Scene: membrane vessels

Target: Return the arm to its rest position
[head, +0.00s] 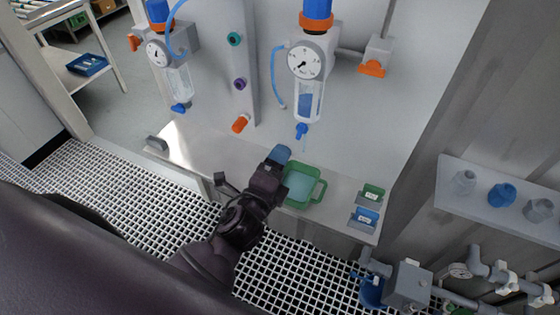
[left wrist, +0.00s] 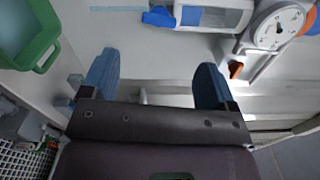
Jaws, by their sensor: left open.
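My left gripper (head: 279,156) reaches over the shelf in front of the wall, just left of a green handled tray. In the left wrist view its two blue fingers (left wrist: 154,76) stand wide apart with nothing between them. The green tray (head: 316,201) holds pale blue liquid and sits on the shelf; it also shows at the upper left of the left wrist view (left wrist: 46,40). The right vessel (head: 308,101) hangs on the wall with a gauge above it and a blue drain valve (head: 301,131) below, where a thin drip shows. My right gripper is not in view.
The left vessel (head: 179,82) hangs further left, beside a post with coloured knobs. Green and blue labelled holders (head: 366,217) stand at the shelf's right end. A side shelf (head: 490,212) carries cups and a blue part. Pipes and a grey box (head: 408,287) occupy the lower right.

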